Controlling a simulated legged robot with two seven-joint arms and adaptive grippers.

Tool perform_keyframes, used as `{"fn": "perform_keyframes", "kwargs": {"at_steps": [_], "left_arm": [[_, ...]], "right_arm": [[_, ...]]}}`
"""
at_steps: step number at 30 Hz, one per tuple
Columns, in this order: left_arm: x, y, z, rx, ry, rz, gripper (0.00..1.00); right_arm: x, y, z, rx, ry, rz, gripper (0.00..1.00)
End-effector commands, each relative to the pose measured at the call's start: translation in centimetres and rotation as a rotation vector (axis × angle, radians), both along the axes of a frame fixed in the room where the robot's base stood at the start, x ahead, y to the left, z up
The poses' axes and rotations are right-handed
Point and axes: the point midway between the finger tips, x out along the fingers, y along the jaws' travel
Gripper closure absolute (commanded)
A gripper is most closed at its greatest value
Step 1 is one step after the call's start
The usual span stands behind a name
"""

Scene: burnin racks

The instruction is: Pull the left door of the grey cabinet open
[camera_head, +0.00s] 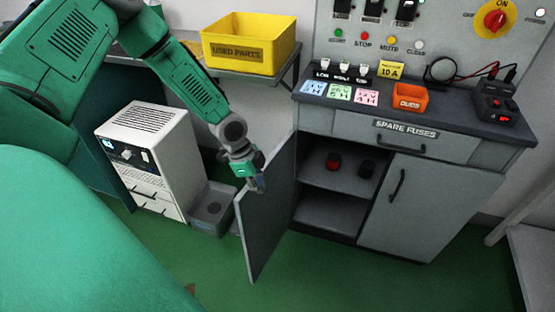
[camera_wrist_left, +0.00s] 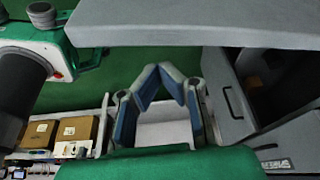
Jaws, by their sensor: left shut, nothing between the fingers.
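The grey cabinet (camera_head: 425,205) stands right of centre in the head view. Its left door (camera_head: 264,225) is swung wide open, and the shelves behind it show. Its right door is closed. My left gripper (camera_head: 257,184) is at the free edge of the open door, near its top; I cannot tell whether it touches. In the left wrist view the gripper (camera_wrist_left: 171,72) has its fingertips together with nothing between them. A grey panel (camera_wrist_left: 190,24), seemingly the door, crosses the top of that view. My right gripper is not in view.
A white drawer unit (camera_head: 150,150) and a grey bin (camera_head: 212,208) stand left of the door. A yellow bin (camera_head: 250,45) is on a shelf behind. Green floor in front is clear.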

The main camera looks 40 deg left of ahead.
Motion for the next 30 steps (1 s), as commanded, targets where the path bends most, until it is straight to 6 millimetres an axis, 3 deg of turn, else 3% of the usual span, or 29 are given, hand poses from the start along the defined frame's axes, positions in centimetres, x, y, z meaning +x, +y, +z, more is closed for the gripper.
{"fn": "perform_keyframes", "kwargs": {"at_steps": [6,13,25,30], "left_arm": [[-0.5,1.9,-0.2,-0.004,0.000,0.005,1.00],[-0.6,2.3,-0.2,-0.004,0.001,0.003,1.00],[-0.4,1.9,-0.1,-0.002,-0.001,0.002,1.00],[0.0,0.4,-0.3,-0.002,0.002,0.000,1.00]], "right_arm": [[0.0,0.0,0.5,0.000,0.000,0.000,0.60],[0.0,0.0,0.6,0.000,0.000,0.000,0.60],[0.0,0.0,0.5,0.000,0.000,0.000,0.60],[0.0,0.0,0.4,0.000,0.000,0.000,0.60]]}}
